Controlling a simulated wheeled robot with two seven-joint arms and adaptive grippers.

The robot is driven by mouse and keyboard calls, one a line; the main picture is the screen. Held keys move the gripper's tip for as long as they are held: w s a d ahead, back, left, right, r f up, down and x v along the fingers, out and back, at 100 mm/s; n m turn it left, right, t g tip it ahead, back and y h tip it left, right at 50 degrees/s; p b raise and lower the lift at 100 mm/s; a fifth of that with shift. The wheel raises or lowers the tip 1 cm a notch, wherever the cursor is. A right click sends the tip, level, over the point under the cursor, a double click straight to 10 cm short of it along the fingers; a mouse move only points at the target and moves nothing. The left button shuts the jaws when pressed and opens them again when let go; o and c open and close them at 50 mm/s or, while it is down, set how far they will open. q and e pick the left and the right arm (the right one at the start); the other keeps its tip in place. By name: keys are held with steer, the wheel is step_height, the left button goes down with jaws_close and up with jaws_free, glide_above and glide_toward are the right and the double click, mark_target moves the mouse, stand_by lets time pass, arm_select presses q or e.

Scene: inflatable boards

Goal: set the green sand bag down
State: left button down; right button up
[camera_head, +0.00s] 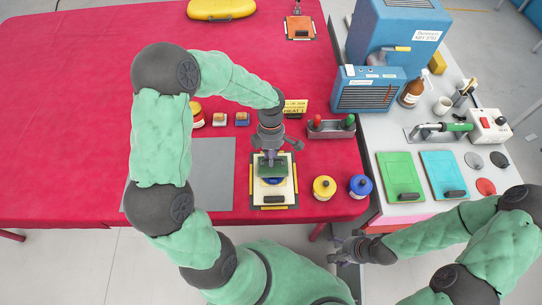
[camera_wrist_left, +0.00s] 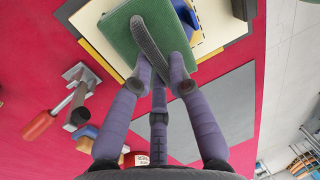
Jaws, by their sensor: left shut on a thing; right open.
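The green sand bag (camera_head: 264,171) is under my left gripper (camera_head: 271,157) in the head view, over a cream and yellow layered board (camera_head: 256,190). In the left wrist view, the left gripper (camera_wrist_left: 162,70) is shut on the dark strap across the green bag (camera_wrist_left: 122,38). A blue item (camera_head: 274,181) shows just below the bag and also in the left wrist view (camera_wrist_left: 186,14). I cannot tell whether the bag touches what lies beneath it. My right gripper (camera_head: 348,247) is open and empty, off the red table's front edge.
A grey mat (camera_head: 212,176) lies left of the board. A yellow pot (camera_head: 324,188) and a blue pot (camera_head: 360,187) stand to its right. A rack (camera_head: 331,128) with red and green handles is behind. The side table (camera_head: 380,140) holds green and blue boards.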

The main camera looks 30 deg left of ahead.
arm_select(q)
steer(key=c, duration=1.6)
jaws_free()
steer(key=shift+f, duration=0.2)
steer(key=o, duration=0.4)
steer(key=shift+r, duration=0.1)
steer(key=shift+r, duration=0.15)
steer(key=r+p, duration=0.1)
steer(key=r, duration=0.3)
steer(key=w+r, duration=0.1)
steer(key=r, duration=0.2)
steer(key=w+a+r+p, duration=0.1)
steer(key=r, duration=0.3)
steer(key=shift+r+p, duration=0.3)
steer(key=shift+r, duration=0.05)
steer(key=shift+a, duration=0.1)
